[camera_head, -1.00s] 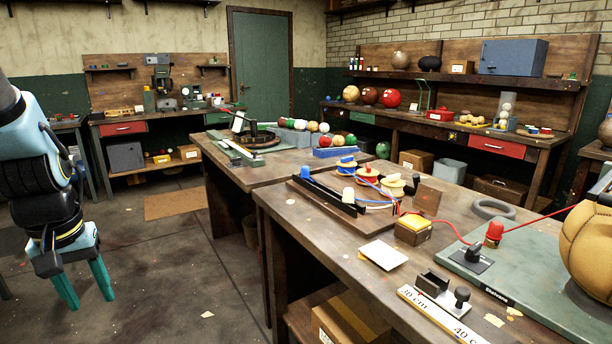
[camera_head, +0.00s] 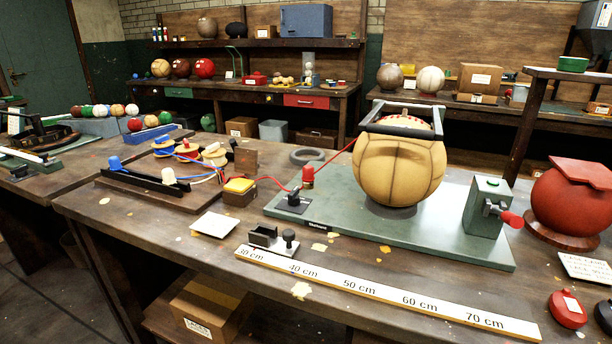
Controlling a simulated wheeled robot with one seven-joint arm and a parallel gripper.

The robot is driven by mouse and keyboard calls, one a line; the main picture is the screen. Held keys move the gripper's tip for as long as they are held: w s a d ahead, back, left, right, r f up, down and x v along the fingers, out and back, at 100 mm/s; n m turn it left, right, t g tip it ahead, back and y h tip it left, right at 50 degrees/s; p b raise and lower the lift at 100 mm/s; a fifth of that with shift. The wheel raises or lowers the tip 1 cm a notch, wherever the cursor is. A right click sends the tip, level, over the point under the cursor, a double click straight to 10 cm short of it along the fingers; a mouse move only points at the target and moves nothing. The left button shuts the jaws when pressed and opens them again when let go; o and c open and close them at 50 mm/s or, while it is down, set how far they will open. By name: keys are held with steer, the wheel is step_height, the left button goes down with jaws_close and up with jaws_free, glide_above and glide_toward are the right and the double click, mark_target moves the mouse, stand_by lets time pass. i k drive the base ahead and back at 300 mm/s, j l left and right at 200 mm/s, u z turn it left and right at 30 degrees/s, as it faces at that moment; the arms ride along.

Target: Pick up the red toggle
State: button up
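Several small red parts are on the near workbench (camera_head: 140,210), and I cannot tell for certain which one is the toggle. A red-tipped lever (camera_head: 511,219) sticks out of the side of a green metal box at the right end of the green board. A flat round red piece with a pale label (camera_head: 567,309) lies near the bench's front right edge. My gripper is out of view.
A large tan leather ball (camera_head: 398,170) in a black frame stands on the green board (camera_head: 340,207). A red ball (camera_head: 572,203) sits on a wooden base at the right. A white ruler (camera_head: 385,296) lies along the front edge.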

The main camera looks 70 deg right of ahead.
mark_target(308, 171)
steer(key=l+z, duration=0.5)
steer(key=i+l+z, duration=0.15)
steer(key=l+z, duration=0.35)
steer(key=l, duration=0.15)
